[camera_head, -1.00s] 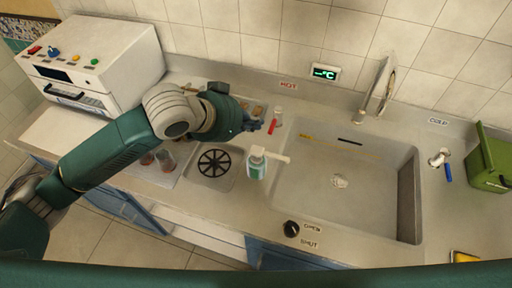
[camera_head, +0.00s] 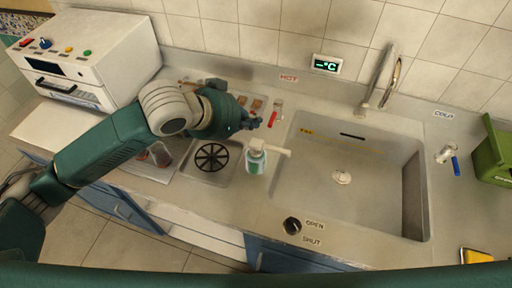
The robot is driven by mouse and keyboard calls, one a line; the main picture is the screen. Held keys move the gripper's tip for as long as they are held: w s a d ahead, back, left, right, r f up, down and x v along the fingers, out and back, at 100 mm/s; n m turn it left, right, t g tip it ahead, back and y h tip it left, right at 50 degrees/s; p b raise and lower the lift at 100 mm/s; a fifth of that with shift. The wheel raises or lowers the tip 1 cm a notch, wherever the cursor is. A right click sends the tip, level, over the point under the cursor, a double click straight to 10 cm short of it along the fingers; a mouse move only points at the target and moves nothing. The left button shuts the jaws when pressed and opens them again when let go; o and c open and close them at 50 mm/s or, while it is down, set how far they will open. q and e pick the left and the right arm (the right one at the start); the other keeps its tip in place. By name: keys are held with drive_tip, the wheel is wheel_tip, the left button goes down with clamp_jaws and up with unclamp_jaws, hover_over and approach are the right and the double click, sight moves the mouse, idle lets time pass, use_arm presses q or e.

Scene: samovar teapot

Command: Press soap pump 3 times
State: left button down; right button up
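The soap pump (camera_head: 256,158) is a small bottle with green liquid and a white pump head. It stands upright on the counter at the left edge of the sink, and its nozzle points right over the basin. My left gripper (camera_head: 262,121) is behind the bottle and a little above it, apart from the pump head. Its fingers are small and dark against the counter, so I cannot tell whether they are open or shut. My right gripper is not in view.
The sink (camera_head: 318,205) lies right of the bottle, with the faucet (camera_head: 380,78) behind it. A red-handled hot tap (camera_head: 272,118) is close to my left gripper. A black round grate (camera_head: 211,157) is left of the bottle. A white oven (camera_head: 95,62) stands at back left.

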sight(256, 141)
use_arm(q)
wheel_tip(256, 141, down, 3)
drive_tip(key=shift+b, duration=1.2)
drive_tip(key=shift+f+b, duration=0.3)
drive_tip(key=shift+f, duration=0.75)
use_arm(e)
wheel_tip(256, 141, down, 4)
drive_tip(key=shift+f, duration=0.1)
use_arm(q)
drive_tip(key=shift+f, duration=0.4)
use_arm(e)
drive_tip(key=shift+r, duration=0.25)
use_arm(q)
drive_tip(key=shift+s+f, duration=0.1)
drive_tip(key=shift+f, duration=0.95)
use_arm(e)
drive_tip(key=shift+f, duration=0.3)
use_arm(q)
drive_tip(key=shift+r+p, duration=1.35)
drive_tip(key=shift+p, duration=0.05)
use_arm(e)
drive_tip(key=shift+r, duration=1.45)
